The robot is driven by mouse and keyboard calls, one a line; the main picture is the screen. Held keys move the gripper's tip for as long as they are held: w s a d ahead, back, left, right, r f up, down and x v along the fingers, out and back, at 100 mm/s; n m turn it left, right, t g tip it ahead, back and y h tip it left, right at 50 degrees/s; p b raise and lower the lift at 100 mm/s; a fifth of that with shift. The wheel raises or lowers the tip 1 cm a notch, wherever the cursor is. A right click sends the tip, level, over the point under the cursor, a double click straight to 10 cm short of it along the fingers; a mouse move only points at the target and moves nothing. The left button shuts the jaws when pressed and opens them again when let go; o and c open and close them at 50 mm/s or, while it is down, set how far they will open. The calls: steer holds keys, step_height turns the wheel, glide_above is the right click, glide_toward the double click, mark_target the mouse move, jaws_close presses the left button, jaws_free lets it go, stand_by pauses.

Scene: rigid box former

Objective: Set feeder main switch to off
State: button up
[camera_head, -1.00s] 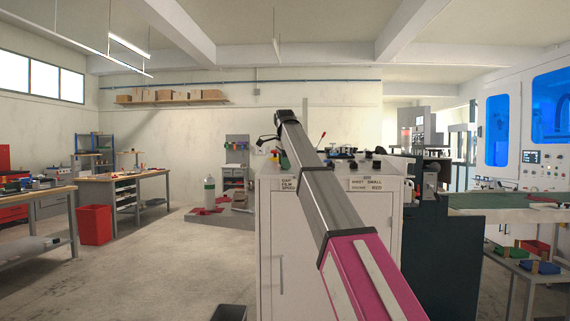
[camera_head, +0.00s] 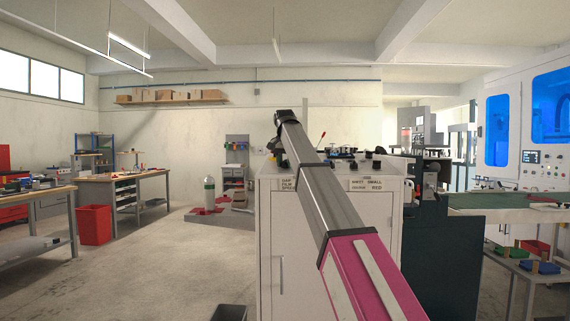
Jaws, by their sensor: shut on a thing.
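My arm reaches from the lower right over a white cabinet (camera_head: 300,240). My gripper (camera_head: 279,152) is at the cabinet's back left top edge, small, dark and partly hidden behind my arm. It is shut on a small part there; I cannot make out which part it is. A small dark and green part (camera_head: 284,161) shows just below it. I cannot pick out the feeder main switch or read its position.
Black knobs (camera_head: 376,164) and a red-tipped lever (camera_head: 322,136) stand on the cabinet top. A dark machine body (camera_head: 440,250) adjoins it on the right, with a green belt (camera_head: 500,199) beyond. Open floor (camera_head: 150,270) lies left, with a red bin (camera_head: 94,224) by a workbench.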

steer(key=shift+n, duration=1.6)
steer(key=o, duration=0.9)
steer(key=shift+r, duration=0.1)
